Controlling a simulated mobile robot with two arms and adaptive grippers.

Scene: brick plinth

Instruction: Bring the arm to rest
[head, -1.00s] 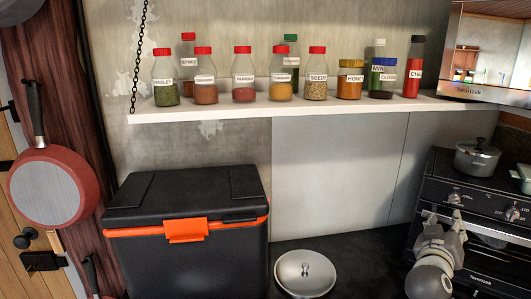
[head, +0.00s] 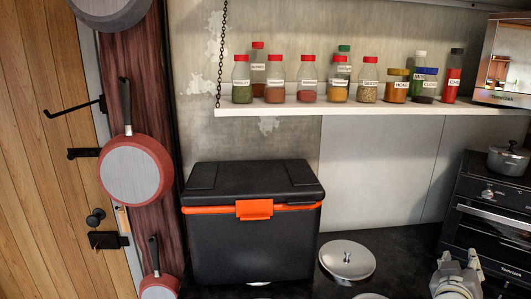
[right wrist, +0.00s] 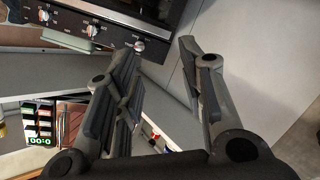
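My right gripper (head: 460,266) shows at the lower right of the head view, in front of the black oven (head: 487,235). In the right wrist view its two dark fingers (right wrist: 160,65) are spread apart with nothing between them. My left gripper is not in view.
A black cooler with an orange latch (head: 253,245) stands on the dark counter beside a metal lid (head: 347,259). Spice jars line a white shelf (head: 290,106) above. Red pans (head: 148,174) hang at the left. A pot (head: 507,160) sits on the stove.

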